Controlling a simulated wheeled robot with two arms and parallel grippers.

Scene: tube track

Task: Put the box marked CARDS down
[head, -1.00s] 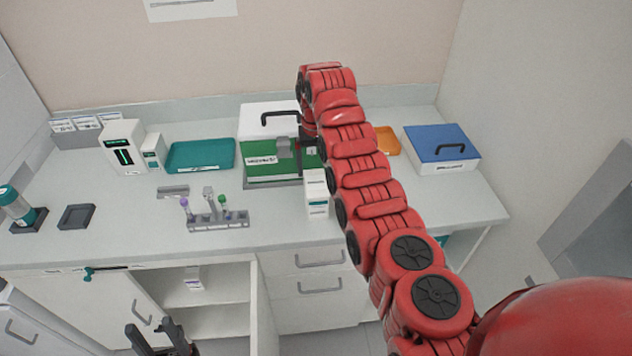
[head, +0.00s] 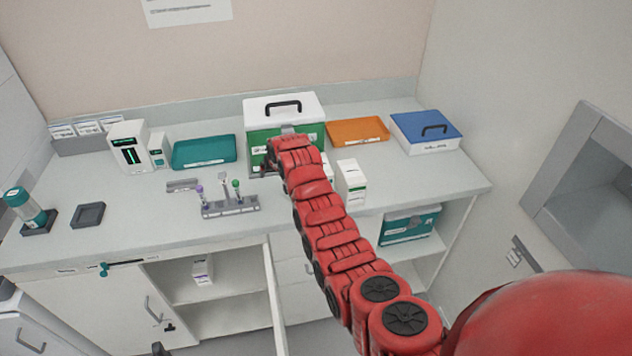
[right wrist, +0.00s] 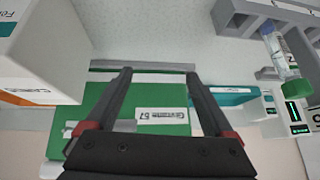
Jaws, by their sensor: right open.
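Two white boxes stand on the bench right of my right gripper: one in full view (head: 351,184), the other (head: 328,168) half hidden behind my arm. I cannot read CARDS on either. In the right wrist view a white box (right wrist: 50,45) is at the left, apart from the fingers; small lettering over an orange area near it is unclear. My right gripper (right wrist: 158,73) is open and empty, facing the front of a green box with a white lid (head: 284,107).
A tube rack (head: 230,207) stands front left, a teal tray (head: 204,152) behind it. An orange tray (head: 357,130) and a blue-lidded box (head: 426,131) are back right. A teal box (head: 410,226) sits on the shelf below. The bench's right front is clear.

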